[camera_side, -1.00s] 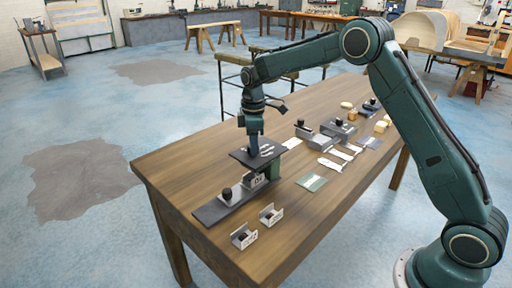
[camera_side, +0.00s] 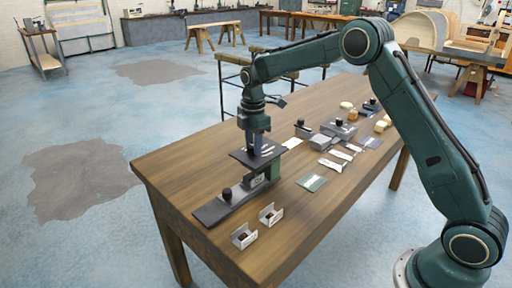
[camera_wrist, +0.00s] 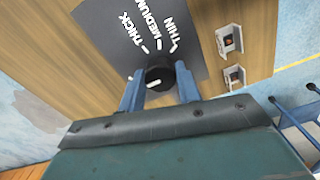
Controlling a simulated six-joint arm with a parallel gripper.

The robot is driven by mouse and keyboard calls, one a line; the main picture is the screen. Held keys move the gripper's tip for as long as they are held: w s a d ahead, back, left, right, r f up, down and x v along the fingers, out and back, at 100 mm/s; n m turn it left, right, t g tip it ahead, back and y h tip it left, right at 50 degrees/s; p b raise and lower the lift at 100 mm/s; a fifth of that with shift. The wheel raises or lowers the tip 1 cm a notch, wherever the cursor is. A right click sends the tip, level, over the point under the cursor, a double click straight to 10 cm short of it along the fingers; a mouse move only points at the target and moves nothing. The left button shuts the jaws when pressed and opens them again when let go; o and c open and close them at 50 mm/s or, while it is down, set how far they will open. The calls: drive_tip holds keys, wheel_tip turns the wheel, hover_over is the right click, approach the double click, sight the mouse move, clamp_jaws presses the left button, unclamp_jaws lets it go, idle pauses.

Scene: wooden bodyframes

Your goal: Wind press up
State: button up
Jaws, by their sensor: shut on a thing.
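The press stands near the left end of the table. Its dark top plate (camera_side: 241,155) sits on a green body (camera_side: 274,170), and its long dark base (camera_side: 208,214) runs forward-left. In the wrist view, the top plate (camera_wrist: 112,22) bears the words THICK, MEDIUM and THIN with tick marks. A round black knob (camera_wrist: 159,72) is on the plate; its white pointer line lies toward the lower left, away from the three ticks. My gripper (camera_wrist: 160,88) is shut on this knob, one blue finger on each side. In the side view, my gripper (camera_side: 255,146) points down onto the plate.
Two small open holders (camera_side: 244,236) (camera_side: 270,215) stand on the table in front of the press. A black knob (camera_side: 227,194) rises from the base. Flat cards (camera_side: 311,181), grey devices and wooden pieces (camera_side: 347,105) lie to the right. The table's front-left corner is bare.

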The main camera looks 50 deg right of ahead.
drive_tip(key=shift+r, duration=0.1)
drive_tip(key=o, duration=1)
drive_tip(key=shift+c, duration=0.2)
wheel_tip(320, 180, up, 14)
idle(0.3)
